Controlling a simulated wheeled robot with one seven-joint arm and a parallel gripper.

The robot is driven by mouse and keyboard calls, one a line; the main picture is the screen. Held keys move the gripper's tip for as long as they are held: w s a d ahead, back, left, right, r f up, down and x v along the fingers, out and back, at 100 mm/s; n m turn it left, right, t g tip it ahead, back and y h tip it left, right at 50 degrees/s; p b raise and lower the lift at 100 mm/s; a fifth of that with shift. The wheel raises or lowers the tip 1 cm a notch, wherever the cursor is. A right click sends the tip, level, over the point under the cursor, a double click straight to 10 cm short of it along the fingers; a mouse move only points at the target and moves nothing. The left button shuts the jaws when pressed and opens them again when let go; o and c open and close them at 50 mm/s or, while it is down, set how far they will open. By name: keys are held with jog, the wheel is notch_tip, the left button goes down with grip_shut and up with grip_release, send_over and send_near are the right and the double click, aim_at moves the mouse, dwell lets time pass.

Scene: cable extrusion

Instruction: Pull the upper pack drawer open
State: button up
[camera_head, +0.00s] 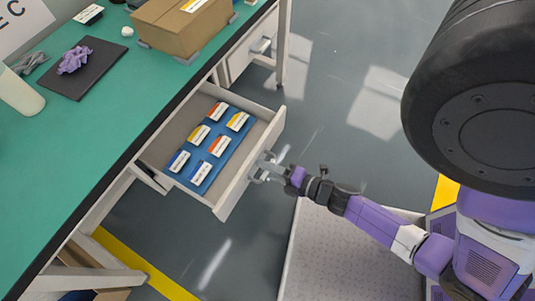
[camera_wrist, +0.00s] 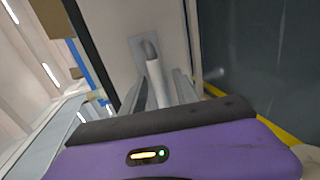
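The pack drawer (camera_head: 237,182) stands pulled out from under the green-topped bench. A blue tray (camera_head: 222,159) inside it holds several small packs with white, yellow, red and blue labels. My gripper (camera_head: 266,170) is at the middle of the drawer's front, reaching in from the right. In the wrist view, the pale bar handle (camera_wrist: 155,78) runs between my gripper's two fingers (camera_wrist: 162,92), which lie close on either side and appear shut on it. The near end of the handle is hidden by my gripper body.
The green bench top (camera_head: 98,127) carries a cardboard box (camera_head: 178,28), a dark mat (camera_head: 92,78) with a purple cloth, and a white cup-like object (camera_head: 18,95). Another drawer front with a handle (camera_head: 261,45) is farther back. Grey floor (camera_head: 335,110) is clear beyond my arm.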

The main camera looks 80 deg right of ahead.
jog(key=v, duration=0.8)
dwell(0.6)
